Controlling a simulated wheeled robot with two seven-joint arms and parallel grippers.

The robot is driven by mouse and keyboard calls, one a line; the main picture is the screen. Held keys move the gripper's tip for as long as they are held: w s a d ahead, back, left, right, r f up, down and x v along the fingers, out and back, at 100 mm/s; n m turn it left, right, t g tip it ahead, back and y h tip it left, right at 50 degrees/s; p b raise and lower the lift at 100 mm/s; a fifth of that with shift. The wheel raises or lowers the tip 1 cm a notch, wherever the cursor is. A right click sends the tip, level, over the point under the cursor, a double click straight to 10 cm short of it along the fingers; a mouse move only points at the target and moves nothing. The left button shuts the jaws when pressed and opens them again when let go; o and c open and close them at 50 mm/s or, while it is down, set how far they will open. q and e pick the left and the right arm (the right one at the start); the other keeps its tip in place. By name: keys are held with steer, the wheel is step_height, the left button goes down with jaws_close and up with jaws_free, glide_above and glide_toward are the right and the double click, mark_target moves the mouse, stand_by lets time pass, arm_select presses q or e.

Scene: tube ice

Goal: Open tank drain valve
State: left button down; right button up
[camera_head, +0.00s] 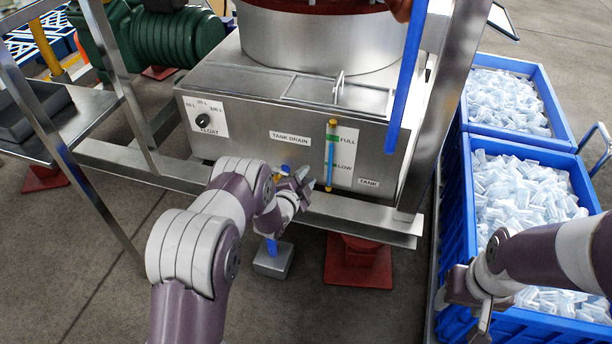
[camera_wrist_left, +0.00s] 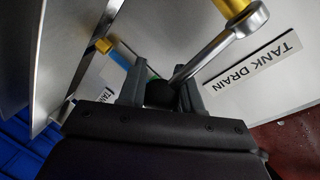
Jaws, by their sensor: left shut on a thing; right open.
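The steel tank (camera_head: 250,112) carries a "TANK DRAIN" label (camera_head: 290,138), also large at the right of the left wrist view (camera_wrist_left: 262,57). The drain valve shows there as a silver lever (camera_wrist_left: 218,44) running from a brass-coloured fitting (camera_wrist_left: 234,7) to a dark end (camera_wrist_left: 160,94). My left gripper (camera_wrist_left: 158,90) is shut on that dark lever end. In the head view my left gripper (camera_head: 297,184) is below the label, and my wrist hides most of the valve. My right gripper (camera_head: 482,312) is open and empty beside the lower blue crate.
A level gauge (camera_head: 330,155) marked FULL and LOW stands just right of my left gripper. A steel frame rail (camera_head: 345,218) runs below the tank. Blue ice crates (camera_head: 457,190) stand at right. A grey block (camera_head: 273,262) with a blue piece lies under the valve.

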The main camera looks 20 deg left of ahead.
arm_select(q)
steer(key=c, duration=0.8)
jaws_free()
steer(key=shift+s+a, duration=0.1)
